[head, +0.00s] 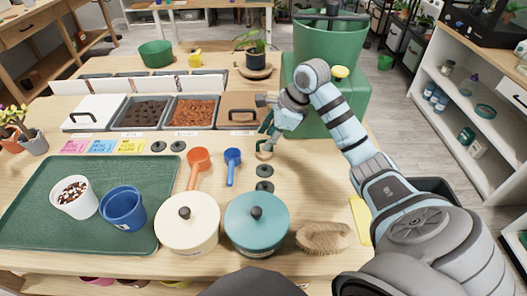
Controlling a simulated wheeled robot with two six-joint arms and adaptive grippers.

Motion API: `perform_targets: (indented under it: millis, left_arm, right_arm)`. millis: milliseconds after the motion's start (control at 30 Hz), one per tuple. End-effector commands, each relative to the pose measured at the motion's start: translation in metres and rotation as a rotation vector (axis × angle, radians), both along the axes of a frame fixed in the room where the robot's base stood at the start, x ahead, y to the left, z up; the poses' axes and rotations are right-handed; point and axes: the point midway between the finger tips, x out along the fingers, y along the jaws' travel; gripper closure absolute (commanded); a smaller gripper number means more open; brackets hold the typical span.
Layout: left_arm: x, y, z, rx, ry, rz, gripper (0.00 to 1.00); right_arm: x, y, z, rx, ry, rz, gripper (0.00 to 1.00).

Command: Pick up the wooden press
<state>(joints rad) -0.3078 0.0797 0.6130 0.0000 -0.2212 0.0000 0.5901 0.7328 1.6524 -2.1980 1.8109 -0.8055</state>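My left gripper is not in view.
Left of the piece are trays of red-brown chips (194,112) and dark soil (142,114). A green block (345,112) stands behind my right arm. Scoops (198,160), lidded pots (187,228) and a brush (324,237) occupy the front; a green tray (35,215) lies left.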

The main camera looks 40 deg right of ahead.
Motion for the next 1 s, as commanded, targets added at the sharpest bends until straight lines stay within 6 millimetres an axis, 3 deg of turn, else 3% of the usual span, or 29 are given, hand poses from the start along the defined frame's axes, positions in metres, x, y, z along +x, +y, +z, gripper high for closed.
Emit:
perform_targets:
  millis: [167, 400, 633, 1000]
  left_arm:
    - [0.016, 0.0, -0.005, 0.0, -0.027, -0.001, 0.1]
    - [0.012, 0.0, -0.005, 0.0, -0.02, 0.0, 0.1]
    - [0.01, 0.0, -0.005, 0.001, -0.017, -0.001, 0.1]
    - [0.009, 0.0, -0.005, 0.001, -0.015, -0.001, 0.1]
  right_arm:
    - [0.013, 0.001, -0.032, 0.003, 0.002, -0.001, 0.64]
    - [0.015, 0.002, -0.035, 0.0, 0.001, 0.001, 0.64]
    - [0.015, 0.002, -0.034, 0.0, 0.001, 0.001, 1.0]
    - [0.015, 0.002, -0.034, 0.0, 0.001, 0.001, 1.0]
